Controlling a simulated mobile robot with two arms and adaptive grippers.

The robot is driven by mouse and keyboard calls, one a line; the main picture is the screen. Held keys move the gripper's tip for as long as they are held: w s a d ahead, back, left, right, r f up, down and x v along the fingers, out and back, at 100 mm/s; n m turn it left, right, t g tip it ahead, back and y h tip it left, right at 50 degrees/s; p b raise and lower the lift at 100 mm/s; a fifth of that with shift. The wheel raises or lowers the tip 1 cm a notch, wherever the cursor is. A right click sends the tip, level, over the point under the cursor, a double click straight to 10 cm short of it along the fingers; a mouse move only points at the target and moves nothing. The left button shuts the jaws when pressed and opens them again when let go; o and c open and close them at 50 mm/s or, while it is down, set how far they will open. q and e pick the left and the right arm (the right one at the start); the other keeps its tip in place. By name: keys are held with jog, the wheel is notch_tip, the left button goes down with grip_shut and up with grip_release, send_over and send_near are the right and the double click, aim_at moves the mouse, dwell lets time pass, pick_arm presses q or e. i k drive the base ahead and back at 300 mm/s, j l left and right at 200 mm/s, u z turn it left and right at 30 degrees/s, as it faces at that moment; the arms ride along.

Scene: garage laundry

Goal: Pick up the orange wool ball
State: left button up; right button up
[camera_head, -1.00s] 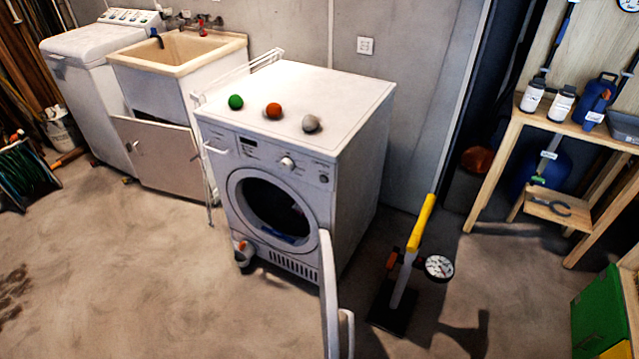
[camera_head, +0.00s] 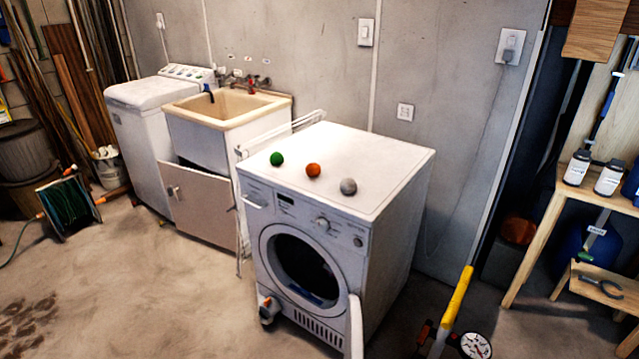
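The orange wool ball (camera_head: 313,170) sits on the white top of the front-loading washing machine (camera_head: 386,165), near its front edge. A green ball (camera_head: 276,159) lies to its left and a grey ball (camera_head: 348,186) to its right, each apart from it. The washer door stands open, seen edge-on at the machine's front right. Neither of my grippers shows in the head view.
A yellow-handled floor pump (camera_head: 456,296) with a gauge stands on the floor right of the washer. A utility sink (camera_head: 225,107) and a top-loading washer (camera_head: 150,95) stand to the left. A wooden workbench (camera_head: 540,235) is at the right.

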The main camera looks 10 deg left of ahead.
aim_at(313, 169)
jog(key=i+j+z, duration=0.15)
jog(key=z, duration=0.2)
jog(key=i+j+z, duration=0.15)
jog(key=z, duration=0.25)
jog(key=j+z, duration=0.35)
jog(key=i, duration=0.05)
